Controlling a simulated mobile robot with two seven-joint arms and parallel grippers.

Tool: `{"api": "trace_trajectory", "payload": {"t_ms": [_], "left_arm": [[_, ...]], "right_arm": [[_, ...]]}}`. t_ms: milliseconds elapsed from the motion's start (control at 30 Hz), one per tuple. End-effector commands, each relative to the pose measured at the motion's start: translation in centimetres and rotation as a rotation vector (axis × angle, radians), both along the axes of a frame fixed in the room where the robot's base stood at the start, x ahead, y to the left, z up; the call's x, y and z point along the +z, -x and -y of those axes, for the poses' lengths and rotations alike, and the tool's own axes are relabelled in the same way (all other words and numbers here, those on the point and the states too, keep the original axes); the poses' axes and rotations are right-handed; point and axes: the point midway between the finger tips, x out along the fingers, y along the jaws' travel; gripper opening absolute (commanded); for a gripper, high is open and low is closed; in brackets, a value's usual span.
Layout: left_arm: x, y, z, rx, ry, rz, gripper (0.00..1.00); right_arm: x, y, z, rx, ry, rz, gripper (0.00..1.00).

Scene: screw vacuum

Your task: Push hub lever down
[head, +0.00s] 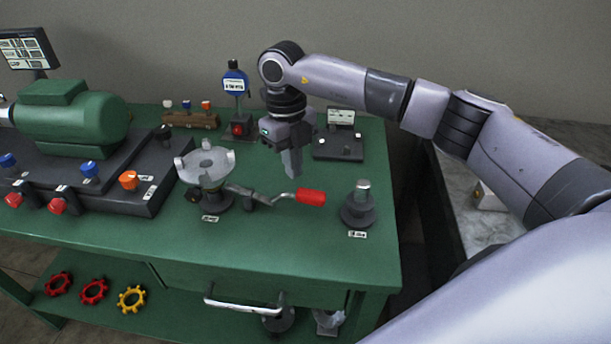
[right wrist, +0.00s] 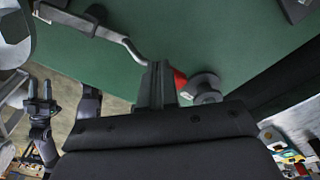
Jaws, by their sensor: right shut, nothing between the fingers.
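The hub (head: 206,166) is a grey round three-jawed piece on a dark base on the green table. Its lever (head: 262,197) is a bent metal crank running right to a red handle (head: 311,197). My right gripper (head: 292,172) points down, shut and empty, above and behind the lever, apart from it in the head view. In the right wrist view, the lever (right wrist: 97,28) runs towards my fingers (right wrist: 156,85), which partly hide the red handle (right wrist: 180,80). My left gripper (right wrist: 40,92) hangs with its fingers apart at the left of that view; the head view does not show it.
A blue-topped gauge (head: 235,83) and a dark panel (head: 339,143) stand behind. A green motor (head: 72,118) fills the left. The table front is clear.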

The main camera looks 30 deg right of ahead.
Motion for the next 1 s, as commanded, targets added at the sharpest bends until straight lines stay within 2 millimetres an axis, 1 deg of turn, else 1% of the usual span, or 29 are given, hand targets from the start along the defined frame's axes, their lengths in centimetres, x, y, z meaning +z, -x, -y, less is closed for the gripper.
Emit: {"api": "trace_trajectory", "payload": {"t_ms": [133, 400, 500, 633, 1000], "left_arm": [[-0.1, 0.0, 0.0, 0.000, 0.000, 0.000, 0.43], [-0.3, 0.0, 0.0, 0.000, 0.002, -0.001, 0.43], [-0.3, -0.1, 0.1, 0.000, 0.003, -0.002, 0.43], [-0.3, -0.1, 0.1, 0.000, 0.004, -0.001, 0.43], [-0.2, -0.1, 0.1, -0.001, 0.004, -0.001, 0.43]], "right_arm": [[1.2, -0.2, 0.0, 0.000, -0.001, 0.003, 0.00], [5.6, -0.6, -0.1, 0.000, -0.001, 0.003, 0.00], [6.6, -0.7, -0.1, 0.000, 0.000, 0.001, 0.00], [7.1, -0.7, -0.1, 0.001, 0.000, 0.001, 0.00], [7.1, -0.7, -0.1, 0.000, 0.000, 0.000, 0.00]]}}
